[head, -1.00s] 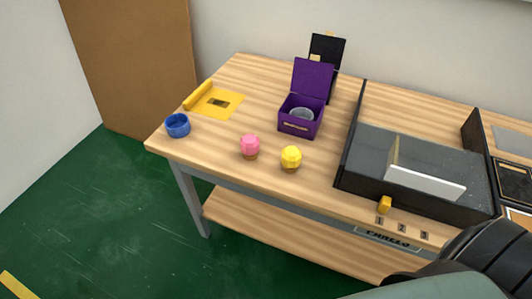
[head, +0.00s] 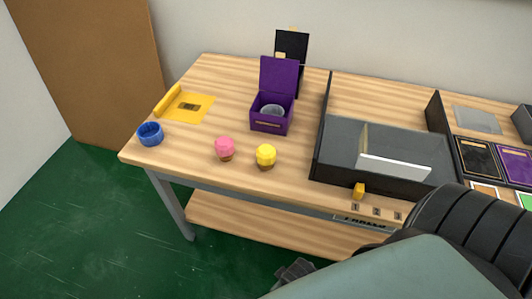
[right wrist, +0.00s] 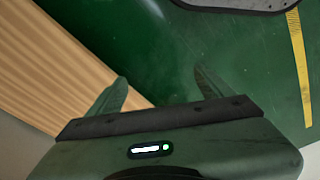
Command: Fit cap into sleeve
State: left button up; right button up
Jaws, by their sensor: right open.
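A pink faceted cap (head: 225,147) and a yellow faceted cap (head: 266,155) stand side by side near the table's front edge, each on a brown base. An open purple box (head: 268,120) behind them holds a pale round ring (head: 273,111), which may be the sleeve. A blue ring-shaped cup (head: 150,133) stands at the table's left corner. I cannot tell which part is the sleeve. My right gripper (right wrist: 160,78) is open and empty over the green floor beside the table edge. My left gripper is not in view.
A dark tray (head: 338,170) with a white upright panel (head: 394,167) stands right of the caps. A yellow sheet (head: 190,107) lies behind the blue cup. Coloured cards (head: 479,158) lie at the far right. Tabletop around the caps is clear.

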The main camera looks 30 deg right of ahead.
notch_tip(320, 180, up, 29)
jog(key=w+t+p, duration=0.1)
jog(key=w+p, duration=0.1)
jog(key=w+a+n+y, duration=0.2)
jog(key=w+a+n, duration=0.4)
jog(key=w+n, duration=0.15)
notch_tip(320, 180, up, 11)
jog(key=n+g+h, duration=0.2)
jog(key=n+g, duration=0.1)
jog(key=n, duration=0.8)
send_over(266, 149)
jog(key=shift+w+d+f+m, duration=0.1)
jog(key=shift+w+d+m, duration=0.15)
jog(key=shift+w, duration=0.05)
jog(key=shift+d+f, duration=0.1)
jog(key=shift+f, duration=0.1)
jog(key=f, duration=0.2)
jog(key=f+p, duration=0.1)
jog(key=f, duration=0.1)
jog(key=f+p, duration=0.1)
jog(key=f, duration=0.1)
jog(key=shift+s+a+f, duration=0.2)
jog(key=shift+s+a, duration=0.15)
jog(key=shift+s, duration=0.05)
jog(key=shift+w+f, duration=0.1)
jog(key=shift+f, duration=0.3)
